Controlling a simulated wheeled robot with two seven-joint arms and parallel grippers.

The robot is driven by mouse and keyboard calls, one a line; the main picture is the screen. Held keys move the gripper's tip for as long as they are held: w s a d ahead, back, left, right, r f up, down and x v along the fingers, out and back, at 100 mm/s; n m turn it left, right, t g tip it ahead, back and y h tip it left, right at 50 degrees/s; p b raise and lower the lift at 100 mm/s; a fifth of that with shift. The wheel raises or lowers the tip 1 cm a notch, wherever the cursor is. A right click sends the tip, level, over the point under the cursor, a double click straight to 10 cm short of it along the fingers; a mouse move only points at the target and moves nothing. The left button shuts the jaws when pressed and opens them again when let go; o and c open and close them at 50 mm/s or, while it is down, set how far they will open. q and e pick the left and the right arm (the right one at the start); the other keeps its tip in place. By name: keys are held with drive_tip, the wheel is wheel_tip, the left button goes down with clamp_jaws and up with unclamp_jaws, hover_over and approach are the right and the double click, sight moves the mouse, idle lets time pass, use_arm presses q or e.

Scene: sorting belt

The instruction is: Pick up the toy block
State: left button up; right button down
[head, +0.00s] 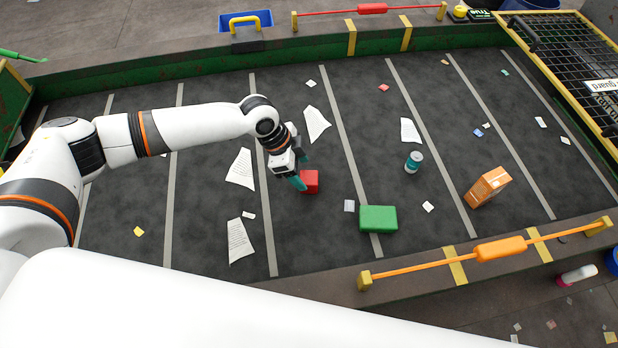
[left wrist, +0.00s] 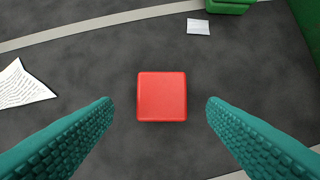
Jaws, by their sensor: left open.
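The toy block is a red cube (head: 311,182) on the dark belt, near the middle of the head view. In the left wrist view the red cube (left wrist: 162,96) lies centred between the two teal fingers, with a gap on each side. My left gripper (head: 298,180) is open, just above and beside the cube; its fingers (left wrist: 159,112) do not touch it. The gripper covers part of the cube's left side in the head view. My right gripper is not in view.
A green block (head: 378,219) lies right of the cube. A teal can (head: 413,162) and an orange box (head: 488,187) stand farther right. Paper sheets (head: 240,168) and scraps lie around on the belt. An orange-handled bar (head: 500,249) runs along the near edge.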

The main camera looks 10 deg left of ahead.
sight(308, 177)
use_arm(q)
drive_tip(key=x, duration=0.1)
drive_tip(key=p+x, duration=0.1)
drive_tip(key=x, duration=0.1)
drive_tip(key=shift+d+f, duration=0.15)
drive_tip(key=shift+d, duration=0.25)
drive_tip(key=shift+d+f, duration=0.1)
drive_tip(key=shift+f, duration=0.35)
drive_tip(key=c, duration=1.1)
